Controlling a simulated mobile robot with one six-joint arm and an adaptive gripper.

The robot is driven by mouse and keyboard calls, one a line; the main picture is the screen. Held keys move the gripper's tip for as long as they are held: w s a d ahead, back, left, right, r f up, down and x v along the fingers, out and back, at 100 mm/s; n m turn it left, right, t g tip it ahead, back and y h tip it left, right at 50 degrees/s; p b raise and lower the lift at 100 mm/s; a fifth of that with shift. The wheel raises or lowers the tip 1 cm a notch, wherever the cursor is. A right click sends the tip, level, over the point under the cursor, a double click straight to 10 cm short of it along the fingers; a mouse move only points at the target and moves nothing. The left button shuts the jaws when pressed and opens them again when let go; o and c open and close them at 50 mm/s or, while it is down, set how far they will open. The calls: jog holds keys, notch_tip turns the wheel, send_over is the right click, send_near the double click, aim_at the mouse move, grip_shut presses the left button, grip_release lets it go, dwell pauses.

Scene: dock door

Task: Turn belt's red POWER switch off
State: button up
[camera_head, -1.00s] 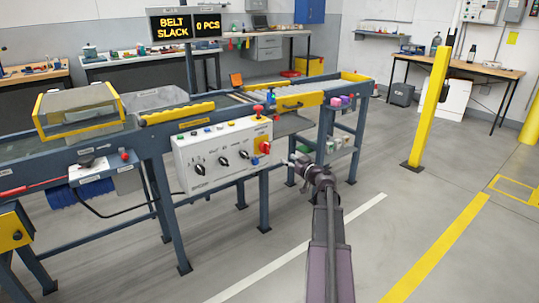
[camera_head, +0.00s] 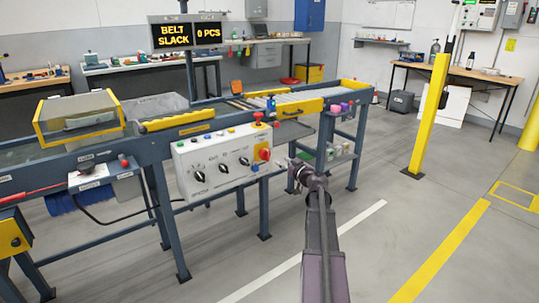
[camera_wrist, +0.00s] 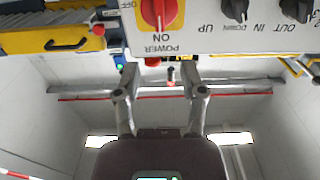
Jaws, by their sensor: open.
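The red POWER switch (camera_head: 264,154) sits on a yellow plate at the right end of the belt's white control panel (camera_head: 215,163). In the wrist view, upside down, the red knob (camera_wrist: 153,12) is at the top edge, partly cut off. Its handle lines up with the ON label; an OFF label is to its left. My gripper (camera_head: 289,163) is just right of the panel in the head view, apart from the switch. In the wrist view my gripper (camera_wrist: 160,74) has two spread fingers, empty, with the knob beyond their tips.
The panel also carries black knobs (camera_head: 198,177) and a red mushroom button (camera_head: 258,117) on top. The conveyor's yellow rail (camera_head: 300,108) runs behind. A yellow post (camera_head: 430,115) stands to the right. The floor between is clear.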

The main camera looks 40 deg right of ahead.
aim_at(268, 153)
jog(key=w, duration=0.9)
jog(key=shift+w, duration=0.15)
grip_shut()
